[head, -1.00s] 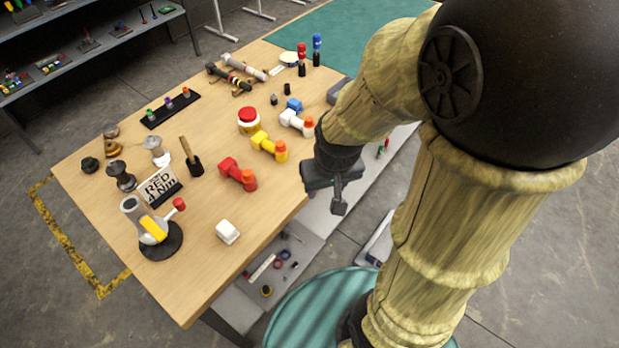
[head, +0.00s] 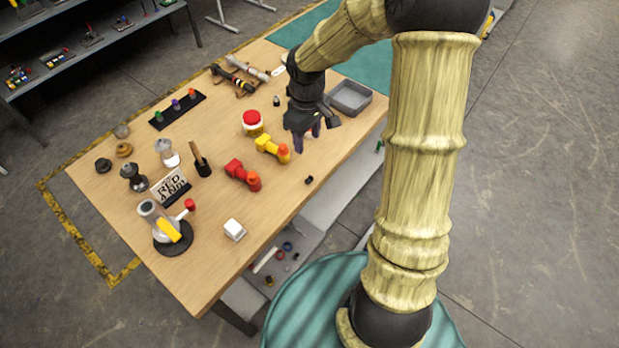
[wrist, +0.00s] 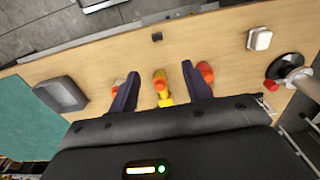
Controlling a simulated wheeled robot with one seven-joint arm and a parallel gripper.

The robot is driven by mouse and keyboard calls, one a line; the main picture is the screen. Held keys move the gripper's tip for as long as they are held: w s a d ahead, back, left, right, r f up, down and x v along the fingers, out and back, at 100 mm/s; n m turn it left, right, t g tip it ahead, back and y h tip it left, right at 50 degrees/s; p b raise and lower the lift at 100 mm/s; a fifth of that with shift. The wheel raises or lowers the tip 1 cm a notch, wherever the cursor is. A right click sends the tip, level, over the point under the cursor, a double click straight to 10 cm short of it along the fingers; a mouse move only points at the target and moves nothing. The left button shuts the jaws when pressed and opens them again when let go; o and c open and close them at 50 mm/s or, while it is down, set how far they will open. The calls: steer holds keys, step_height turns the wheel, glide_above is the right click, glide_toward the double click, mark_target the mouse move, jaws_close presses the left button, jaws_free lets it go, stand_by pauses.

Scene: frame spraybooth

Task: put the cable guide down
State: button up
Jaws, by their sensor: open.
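A small black piece, which looks like the cable guide (head: 309,180), lies on the bare wood near the front edge of the table. It also shows in the wrist view (wrist: 157,37), ahead of the fingertips and apart from them. My gripper (head: 307,137) is above the table, behind the black piece. In the wrist view my gripper (wrist: 160,70) has its two dark fingers wide apart, with nothing held between them. A yellow piece with an orange end (wrist: 161,86) shows below, between the fingers.
The wooden table (head: 215,280) holds a red piece (head: 240,174), a yellow piece (head: 270,147), a red-lidded jar (head: 252,124) and a white block (head: 235,230). A grey tray (head: 351,97) is at the right end. Bare wood surrounds the black piece.

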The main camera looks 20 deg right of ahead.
glide_above(309, 178)
steer(key=f, duration=1.1)
steer(key=shift+s+a+f+p, duration=0.15)
steer(key=shift+s+a+p, duration=0.1)
steer(key=shift+s+p, duration=0.1)
steer(key=shift+w+f, duration=0.1)
steer(key=shift+f, duration=0.35)
steer(key=shift+w+d+f+p, duration=0.15)
steer(key=shift+f+p, duration=0.15)
steer(key=shift+f, duration=1)
steer(key=shift+w+d+f+p, duration=0.1)
steer(key=shift+f+p, duration=0.2)
steer(key=shift+f, duration=1)
steer(key=shift+c, duration=0.2)
jaws_close()
